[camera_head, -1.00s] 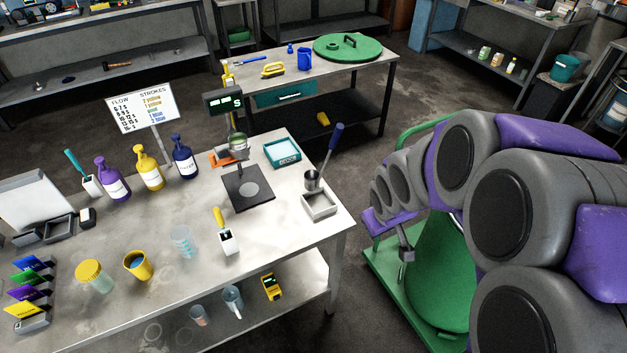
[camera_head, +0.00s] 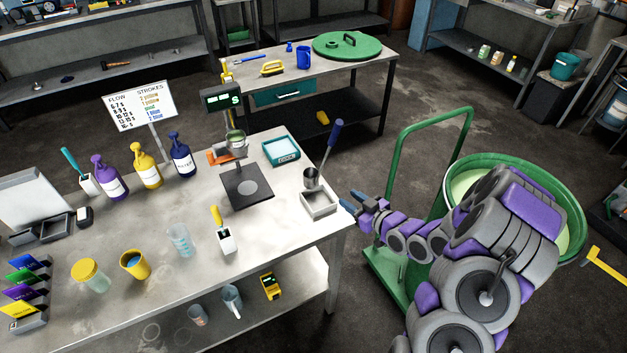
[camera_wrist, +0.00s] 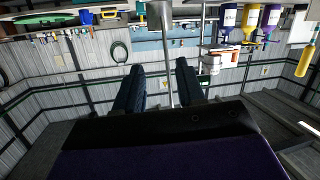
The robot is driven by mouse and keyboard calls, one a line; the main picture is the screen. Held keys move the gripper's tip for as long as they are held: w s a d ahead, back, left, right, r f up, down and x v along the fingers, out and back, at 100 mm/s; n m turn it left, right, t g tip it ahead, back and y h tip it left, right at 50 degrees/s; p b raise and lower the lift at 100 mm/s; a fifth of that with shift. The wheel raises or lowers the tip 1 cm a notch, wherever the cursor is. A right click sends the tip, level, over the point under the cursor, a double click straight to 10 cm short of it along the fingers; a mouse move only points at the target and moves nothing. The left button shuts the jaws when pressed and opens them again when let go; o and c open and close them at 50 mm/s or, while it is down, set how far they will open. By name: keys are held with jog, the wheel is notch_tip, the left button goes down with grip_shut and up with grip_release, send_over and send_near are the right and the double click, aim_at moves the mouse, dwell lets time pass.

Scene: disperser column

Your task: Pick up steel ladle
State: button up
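The steel ladle (camera_head: 312,178) has a steel cup and a long blue handle tilted up to the right. Its cup rests at the back of a small square tray (camera_head: 320,206) at the table's right corner. My gripper (camera_head: 347,198) is open and empty, just right of the tray at the table edge and lower than the ladle's handle. In the wrist view, which looks upside down, the ladle's cup (camera_wrist: 159,14) is at the top. A thin shaft runs down from it, seen between my open fingers (camera_wrist: 159,64). The blue handle cannot be made out there.
The table (camera_head: 280,235) holds a scale (camera_head: 247,188), a teal tray (camera_head: 281,152), a white-cased yellow-handled tool (camera_head: 225,235) and several bottles. A green trolley (camera_head: 385,275) and a large green drum (camera_head: 575,240) stand right of it. The floor between the tables is clear.

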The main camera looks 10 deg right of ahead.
jog(key=s+t+y, duration=0.1)
jog(key=t, duration=0.1)
jog(key=b, duration=0.2)
send_near(316, 170)
notch_tip(316, 170, up, 4)
jog(key=a, duration=0.3)
jog(key=shift+w+a+r+m+b, duration=0.15)
jog(key=shift+w+a+b, duration=0.35)
jog(key=shift+w+a, duration=0.15)
jog(key=shift+w+a+r+m+b, duration=0.15)
jog(key=shift+w+a+b, duration=0.35)
jog(key=shift+w, duration=0.25)
jog(key=shift+w+a, duration=0.25)
jog(key=shift+w, duration=0.3)
grip_shut()
